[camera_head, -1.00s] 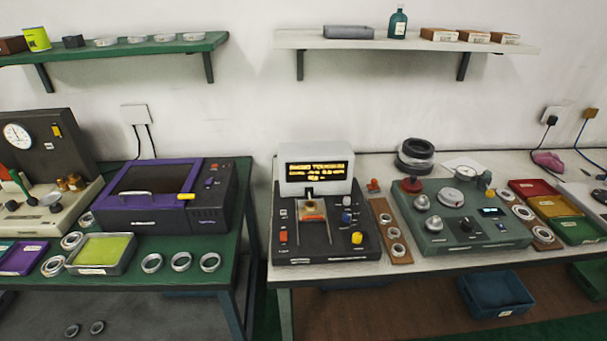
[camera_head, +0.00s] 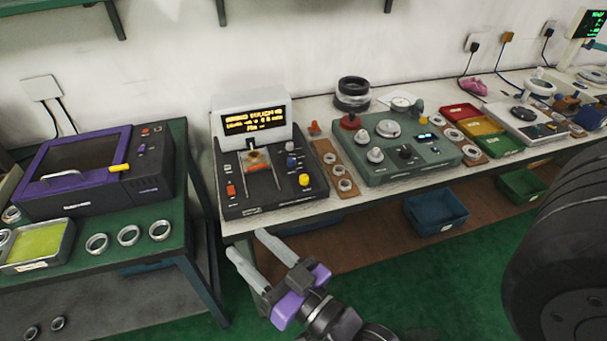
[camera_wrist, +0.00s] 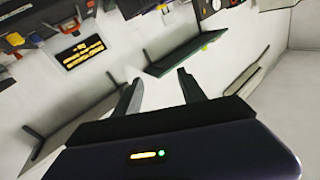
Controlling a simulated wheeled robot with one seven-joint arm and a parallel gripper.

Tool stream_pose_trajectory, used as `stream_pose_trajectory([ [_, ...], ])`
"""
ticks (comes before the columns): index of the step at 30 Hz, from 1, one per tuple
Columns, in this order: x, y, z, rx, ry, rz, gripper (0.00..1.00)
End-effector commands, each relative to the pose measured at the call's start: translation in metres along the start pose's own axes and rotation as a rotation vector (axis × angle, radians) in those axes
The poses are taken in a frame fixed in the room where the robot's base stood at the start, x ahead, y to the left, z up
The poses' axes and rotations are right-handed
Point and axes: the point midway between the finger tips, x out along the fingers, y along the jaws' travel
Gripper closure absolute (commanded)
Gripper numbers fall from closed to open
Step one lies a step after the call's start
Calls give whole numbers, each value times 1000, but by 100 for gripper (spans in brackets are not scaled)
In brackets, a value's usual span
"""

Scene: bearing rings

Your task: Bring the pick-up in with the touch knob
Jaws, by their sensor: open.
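The black tester (camera_head: 262,203) stands on the white bench with a lit amber display (camera_head: 254,119) on its white head. Its small print is too blurred to read. It carries a red knob (camera_head: 231,190), a blue knob (camera_head: 291,162) and a yellow knob (camera_head: 304,180); I cannot tell which is the touch knob. An orange-brown part (camera_head: 254,158) sits in the middle below the head. My gripper (camera_head: 250,255) is open and empty, in front of and below the bench edge, apart from the tester. The wrist view shows its fingers (camera_wrist: 160,80) apart and the amber display (camera_wrist: 83,52).
A wooden strip with rings (camera_head: 337,172) lies right of the tester, beside a green-grey instrument (camera_head: 410,150). A purple machine (camera_head: 90,165) stands on the green bench at left. A blue bin (camera_head: 436,212) sits under the white bench. The green floor in front is clear.

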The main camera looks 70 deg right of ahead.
Motion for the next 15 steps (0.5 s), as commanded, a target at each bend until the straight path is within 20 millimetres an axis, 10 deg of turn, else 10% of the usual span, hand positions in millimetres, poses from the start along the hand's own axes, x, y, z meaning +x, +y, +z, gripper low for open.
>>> stream_pose_trajectory([
  [15,215,44,-6,42,-12,7,52],
])
